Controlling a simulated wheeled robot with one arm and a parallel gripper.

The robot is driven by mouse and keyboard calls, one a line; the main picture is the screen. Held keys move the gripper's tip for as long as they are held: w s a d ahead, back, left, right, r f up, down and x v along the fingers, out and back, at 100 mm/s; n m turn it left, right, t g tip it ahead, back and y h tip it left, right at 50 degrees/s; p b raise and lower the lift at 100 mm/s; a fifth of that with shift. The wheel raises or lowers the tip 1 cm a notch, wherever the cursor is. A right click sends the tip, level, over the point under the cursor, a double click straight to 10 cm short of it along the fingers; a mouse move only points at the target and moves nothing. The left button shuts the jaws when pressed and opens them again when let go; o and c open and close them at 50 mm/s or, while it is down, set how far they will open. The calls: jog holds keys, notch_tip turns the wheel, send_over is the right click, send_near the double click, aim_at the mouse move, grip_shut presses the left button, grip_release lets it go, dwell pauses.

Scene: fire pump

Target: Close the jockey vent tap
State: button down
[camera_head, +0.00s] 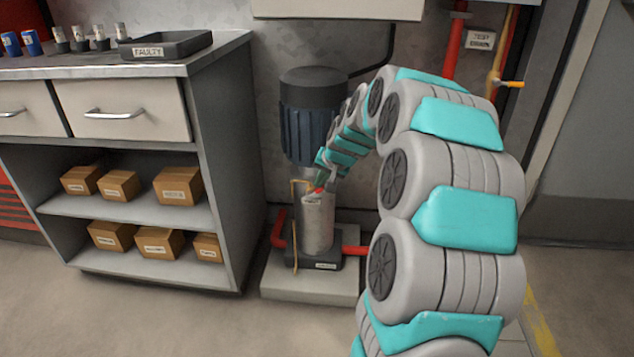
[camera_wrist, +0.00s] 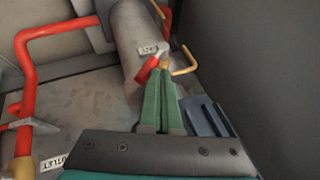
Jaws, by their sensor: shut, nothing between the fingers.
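The jockey pump has a dark blue motor (camera_head: 308,125) above an upright grey cylinder (camera_head: 317,222). The vent tap has a small red lever (camera_wrist: 146,71), beside a white label (camera_wrist: 152,49) on the cylinder (camera_wrist: 133,35). The lever slants down-left from the tap body in the wrist view. A thin brass pipe (camera_wrist: 186,64) bends off to the right of the tap. My gripper (camera_wrist: 160,72) has green fingers, shut together, with tips right at the lever's right side. I cannot tell whether they touch it. In the head view, my gripper (camera_head: 323,183) is at the cylinder's top, partly covering the tap.
Red pipes (camera_head: 353,250) run low on both sides of the pump's base, which stands on a pale plinth (camera_head: 305,280). A shelf unit (camera_head: 222,150) with boxes stands close on the left. A red pipe (camera_head: 454,45) and a test drain sign (camera_head: 480,40) are at upper right.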

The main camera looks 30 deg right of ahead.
jog(key=shift+s+d+f+m+t+y+b, duration=0.2)
jog(key=shift+s+d+f+t+y+b, duration=0.15)
jog(key=shift+d+f+t+y+b, duration=0.15)
jog(key=shift+s+d+f+m+t+y+b, duration=0.2)
jog(key=shift+s+d+f+t+y+b, duration=0.15)
jog(key=shift+d+f+y, duration=0.2)
jog(key=shift+r, duration=0.1)
jog(key=shift+w+a+f, duration=0.35)
jog(key=shift+w+a, duration=0.05)
jog(key=shift+a, duration=0.2)
